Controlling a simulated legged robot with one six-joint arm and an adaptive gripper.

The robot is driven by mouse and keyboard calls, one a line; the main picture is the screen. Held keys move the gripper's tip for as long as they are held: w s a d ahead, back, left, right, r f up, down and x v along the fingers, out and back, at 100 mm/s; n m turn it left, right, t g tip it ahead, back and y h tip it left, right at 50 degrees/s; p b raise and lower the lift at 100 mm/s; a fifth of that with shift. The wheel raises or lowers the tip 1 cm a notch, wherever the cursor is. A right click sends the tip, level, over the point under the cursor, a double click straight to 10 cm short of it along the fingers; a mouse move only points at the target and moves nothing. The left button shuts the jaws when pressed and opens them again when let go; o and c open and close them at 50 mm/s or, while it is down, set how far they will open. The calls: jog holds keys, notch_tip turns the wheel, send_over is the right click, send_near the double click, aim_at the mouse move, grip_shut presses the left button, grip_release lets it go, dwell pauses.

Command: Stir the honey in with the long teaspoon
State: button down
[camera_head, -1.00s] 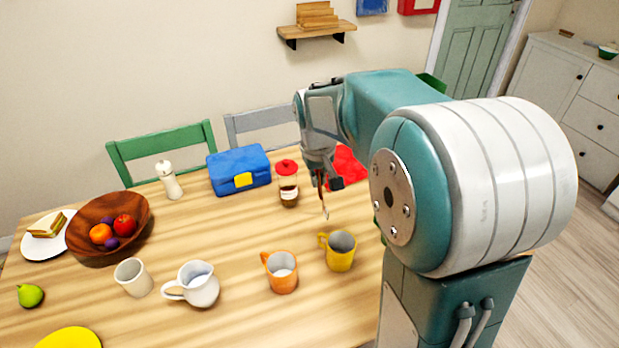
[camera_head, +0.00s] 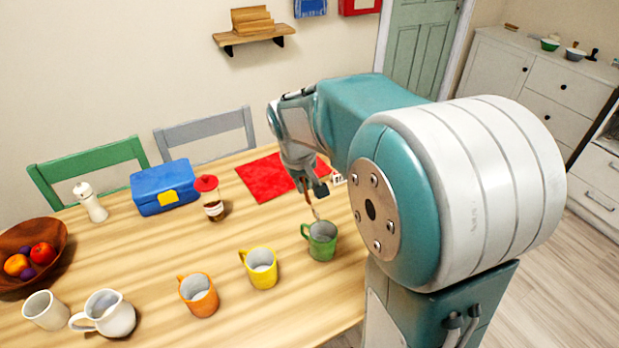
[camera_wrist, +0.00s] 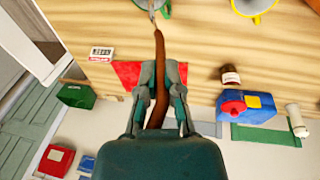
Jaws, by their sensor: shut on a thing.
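My gripper (camera_head: 315,190) is shut on the brown handle of the long teaspoon (camera_wrist: 160,75). In the head view the spoon's thin metal end (camera_head: 316,213) points down at the green mug (camera_head: 321,246). The tip is at or just above the mug's mouth; I cannot tell whether it is inside. In the wrist view the spoon's far end meets the top picture edge, where the mug is mostly cut off. The mug stands upright on the table. Its contents, and any honey in it, cannot be made out.
A yellow mug (camera_head: 260,271), an orange mug (camera_head: 198,298) and white cups stand left of the green mug. Behind are a red-lidded jar (camera_head: 211,201), a blue lunchbox (camera_head: 164,188) and a red cloth (camera_head: 264,178). A small white box (camera_wrist: 101,54) lies near the cloth.

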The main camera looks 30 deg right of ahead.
aim_at(311, 206)
jog(key=shift+a+f, duration=0.1)
jog(key=shift+f, duration=0.25)
jog(key=shift+d+f, duration=0.9)
jog(key=shift+d, duration=0.05)
jog(key=shift+d+f, duration=0.1)
jog(key=shift+f, duration=0.15)
jog(key=shift+s+a+x, duration=0.1)
jog(key=shift+a+x, duration=0.05)
jog(key=shift+x, duration=0.65)
jog(key=shift+s+a+x, duration=0.1)
jog(key=shift+a+x, duration=0.05)
jog(key=shift+x, duration=0.65)
jog(key=shift+s+a+x, duration=0.1)
jog(key=shift+x, duration=0.7)
jog(key=x, duration=0.5)
jog(key=shift+s+a+f, duration=0.2)
jog(key=shift+s+a, duration=0.05)
jog(key=shift+a, duration=0.05)
